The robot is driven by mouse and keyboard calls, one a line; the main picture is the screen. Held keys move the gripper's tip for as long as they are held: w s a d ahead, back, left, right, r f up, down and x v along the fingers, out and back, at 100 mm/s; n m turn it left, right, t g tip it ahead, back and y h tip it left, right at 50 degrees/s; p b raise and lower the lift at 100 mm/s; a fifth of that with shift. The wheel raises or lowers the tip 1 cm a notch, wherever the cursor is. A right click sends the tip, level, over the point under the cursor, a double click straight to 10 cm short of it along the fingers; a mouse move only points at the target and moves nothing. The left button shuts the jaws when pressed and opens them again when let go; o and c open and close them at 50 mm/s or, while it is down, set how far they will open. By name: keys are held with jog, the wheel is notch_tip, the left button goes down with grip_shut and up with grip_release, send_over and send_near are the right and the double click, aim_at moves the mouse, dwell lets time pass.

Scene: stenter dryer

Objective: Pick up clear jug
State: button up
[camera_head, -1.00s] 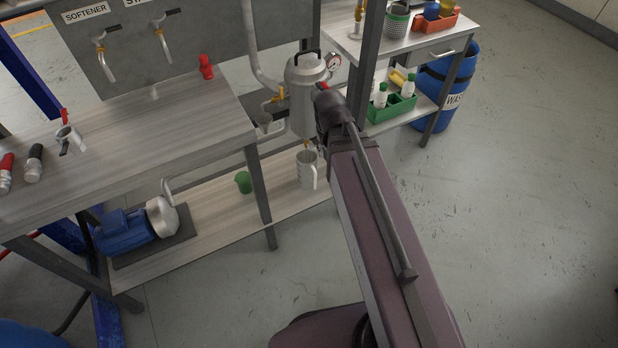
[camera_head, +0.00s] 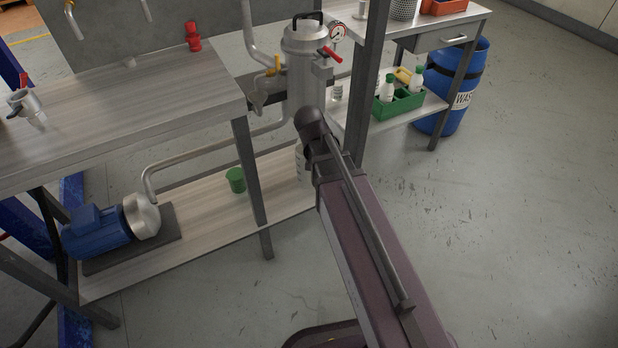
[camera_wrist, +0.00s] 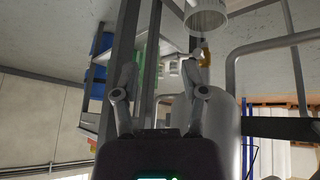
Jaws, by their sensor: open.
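The clear jug (camera_head: 301,163), pale and greyish, stands on the lower shelf below the metal filter vessel. My arm covers most of it in the head view. In the upside-down wrist view, the jug (camera_wrist: 206,14) shows at the top edge, partly cut off. My gripper (camera_wrist: 160,72) is open with nothing between its fingers. It is beside the metal vessel and its yellow outlet, apart from the jug. In the head view my arm hides the gripper's fingers.
The metal vessel (camera_head: 303,75) and a dark upright post (camera_head: 365,90) stand close to my arm. A green cup (camera_head: 236,180) and a blue pump (camera_head: 98,232) are on the lower shelf. A green caddy (camera_head: 398,104) holds bottles. The floor at right is clear.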

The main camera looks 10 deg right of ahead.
jog(key=w+a+f+m+t+b, duration=0.1)
jog(key=w+a+f+t+b, duration=0.1)
jog(key=w+f+b, duration=0.4)
jog(key=shift+w+f+t+h+b, duration=0.4)
jog(key=shift+f+b, duration=1.45)
jog(key=shift+b, duration=0.65)
jog(key=b+x, duration=0.5)
jog(key=x, duration=0.2)
jog(key=shift+a, duration=0.1)
jog(key=shift+b+x, duration=0.55)
jog(key=shift+x, duration=0.2)
jog(key=shift+w+f, duration=0.1)
jog(key=shift+w, duration=0.05)
jog(key=shift+b+x, duration=1.75)
jog(key=shift+x, duration=0.7)
jog(key=shift+w, duration=0.1)
